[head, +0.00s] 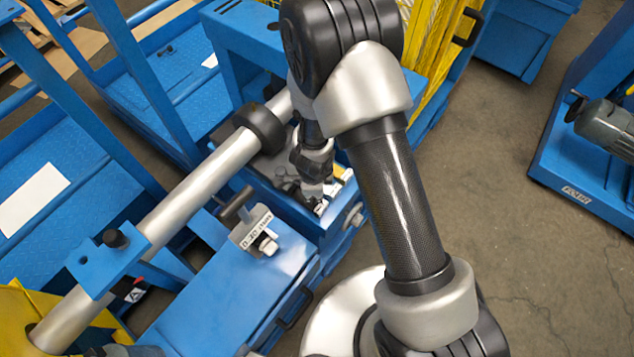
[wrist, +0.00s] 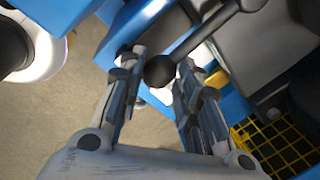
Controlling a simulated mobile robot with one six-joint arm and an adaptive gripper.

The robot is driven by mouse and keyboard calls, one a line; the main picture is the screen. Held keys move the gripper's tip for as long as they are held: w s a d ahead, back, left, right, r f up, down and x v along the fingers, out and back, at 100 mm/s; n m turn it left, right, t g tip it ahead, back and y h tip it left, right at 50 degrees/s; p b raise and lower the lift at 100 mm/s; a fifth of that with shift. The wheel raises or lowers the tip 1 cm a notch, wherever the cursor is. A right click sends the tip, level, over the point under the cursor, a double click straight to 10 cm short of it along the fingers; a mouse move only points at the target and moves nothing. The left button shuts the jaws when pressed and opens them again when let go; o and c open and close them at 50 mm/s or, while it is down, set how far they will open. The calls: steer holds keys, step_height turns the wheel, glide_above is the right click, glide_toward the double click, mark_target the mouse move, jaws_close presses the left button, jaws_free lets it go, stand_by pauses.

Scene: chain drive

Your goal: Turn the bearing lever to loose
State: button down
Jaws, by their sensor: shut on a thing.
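The bearing lever shows in the wrist view as a dark rod ending in a round black knob (wrist: 159,72). The rod runs up and right from the knob to a larger dark round part at the top edge. My gripper (wrist: 160,64) has one finger on each side of the knob and is shut on it. In the head view my gripper (head: 312,188) reaches down into the blue machine frame behind my arm. The lever cannot be made out there. Any loose or tight marking is too small to read.
A long silver shaft (head: 195,190) with a black collar (head: 261,127) runs diagonally left of my gripper. A short black handle (head: 237,204) stands by a labelled bracket on the blue deck (head: 225,300). Yellow mesh (wrist: 277,145) lies at lower right in the wrist view. Open floor (head: 510,240) is at right.

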steer(key=shift+s+a+m, duration=0.3)
steer(key=shift+s+a, duration=0.05)
steer(key=shift+s, duration=0.15)
steer(key=c, duration=1.2)
jaws_free()
steer(key=shift+w+a, duration=0.1)
steer(key=shift+a, duration=0.05)
steer(key=shift+r, duration=0.1)
steer(key=shift+r, duration=0.45)
steer(key=r, duration=0.3)
steer(key=s+r, duration=0.1)
steer(key=r, duration=0.3)
steer(key=s+r, duration=0.1)
steer(key=r, duration=0.2)
steer(key=shift+s+r, duration=0.15)
steer(key=shift+r, duration=0.2)
